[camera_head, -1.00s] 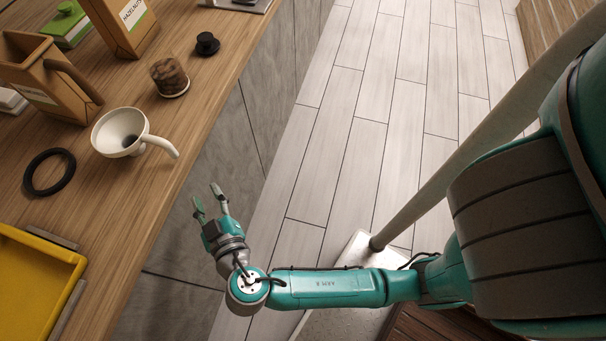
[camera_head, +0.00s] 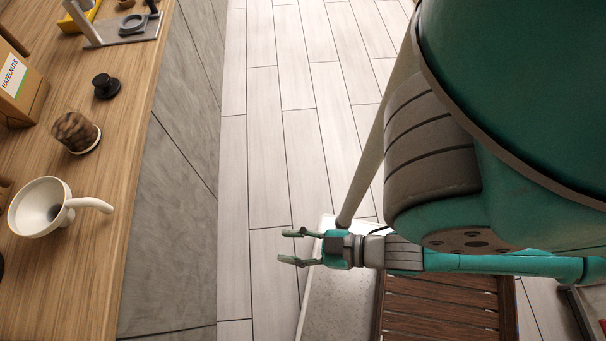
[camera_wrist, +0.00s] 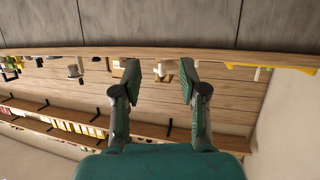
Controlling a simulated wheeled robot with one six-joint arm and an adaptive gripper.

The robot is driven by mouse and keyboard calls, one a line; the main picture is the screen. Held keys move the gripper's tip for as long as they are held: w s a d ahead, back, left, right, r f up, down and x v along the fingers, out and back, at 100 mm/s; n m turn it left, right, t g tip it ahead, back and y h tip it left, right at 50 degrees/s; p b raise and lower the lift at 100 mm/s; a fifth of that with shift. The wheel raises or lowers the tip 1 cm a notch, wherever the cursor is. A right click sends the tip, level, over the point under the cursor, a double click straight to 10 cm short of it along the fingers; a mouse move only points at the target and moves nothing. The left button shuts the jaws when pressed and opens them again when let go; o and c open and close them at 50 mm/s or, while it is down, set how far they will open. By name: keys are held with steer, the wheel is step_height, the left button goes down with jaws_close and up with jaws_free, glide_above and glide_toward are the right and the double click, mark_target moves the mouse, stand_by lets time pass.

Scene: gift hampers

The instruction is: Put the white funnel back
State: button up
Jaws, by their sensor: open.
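The white funnel (camera_head: 42,208) lies on the wooden counter at the left of the head view, its wide mouth facing up and its handle pointing right toward the counter edge. My gripper (camera_head: 288,247) is open and empty, over the floor to the right of the counter, well apart from the funnel. In the wrist view my gripper (camera_wrist: 156,80) shows two spread fingers with nothing between them. A small white shape on the counter shows there between the fingers, too small to name for certain.
The tiled floor (camera_head: 255,150) beside the counter is clear.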

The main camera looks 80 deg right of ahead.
steer(key=shift+m+t+h, duration=0.3)
steer(key=shift+m+h, duration=0.2)
steer(key=s+r, duration=0.1)
steer(key=s+d+r, duration=0.1)
steer(key=r, duration=0.1)
steer(key=shift+s+r, duration=0.15)
steer(key=shift+s, duration=0.05)
